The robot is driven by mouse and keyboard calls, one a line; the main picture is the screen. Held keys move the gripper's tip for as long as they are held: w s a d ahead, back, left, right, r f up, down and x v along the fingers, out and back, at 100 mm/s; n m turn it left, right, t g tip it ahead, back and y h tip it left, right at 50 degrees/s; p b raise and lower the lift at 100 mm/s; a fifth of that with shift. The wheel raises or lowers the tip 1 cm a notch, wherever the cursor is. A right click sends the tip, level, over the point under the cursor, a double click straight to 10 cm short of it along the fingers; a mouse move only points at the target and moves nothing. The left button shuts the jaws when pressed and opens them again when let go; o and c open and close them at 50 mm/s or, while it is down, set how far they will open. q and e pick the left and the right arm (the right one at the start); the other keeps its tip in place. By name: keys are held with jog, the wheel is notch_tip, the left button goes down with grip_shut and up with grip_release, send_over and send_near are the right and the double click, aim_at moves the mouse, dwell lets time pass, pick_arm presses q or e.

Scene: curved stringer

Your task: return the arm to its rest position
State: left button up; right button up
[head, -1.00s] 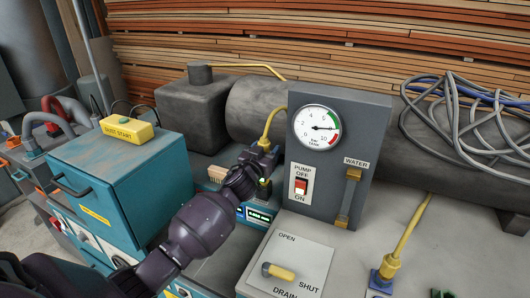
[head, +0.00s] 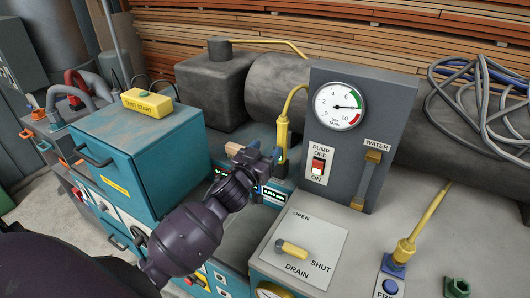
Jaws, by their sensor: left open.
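My left arm comes in from the lower left. Its dark left gripper (head: 266,151) is open and seems empty, just left of a yellow cable plug (head: 283,130). The plug stands upright at a dark socket on the teal unit with small lit displays (head: 270,193). A small gap seems to show between the gripper and the plug, though the wrist hides part of the unit. My right gripper is not in view.
A grey panel (head: 393,119) with a pressure gauge (head: 339,106) and pump switch (head: 318,166) stands right of the gripper. A drain lever (head: 291,249) lies in front. A teal cabinet (head: 140,150) with a yellow box (head: 147,102) stands left.

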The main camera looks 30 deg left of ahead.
pick_arm(q)
jog(key=shift+s, duration=0.1)
dwell(0.5)
jog(key=s+d+f+g, duration=0.2)
jog(key=s+f+g, duration=0.25)
jog(key=s, duration=0.65)
jog(key=s+d+f+g, duration=0.2)
jog(key=s+f+g, duration=0.3)
jog(key=s, duration=0.5)
jog(key=s+d+f+g, duration=0.2)
jog(key=s+f+g, duration=0.3)
jog(key=s, duration=0.6)
jog(key=w+f+m+t, duration=0.1)
jog(key=w+f+t, duration=0.5)
jog(key=f, duration=0.3)
jog(key=shift+w+a+f+m+t+h, duration=0.2)
jog(key=shift+w+f+m+t+h, duration=0.15)
jog(key=shift+t, duration=0.2)
jog(key=shift+c, duration=0.3)
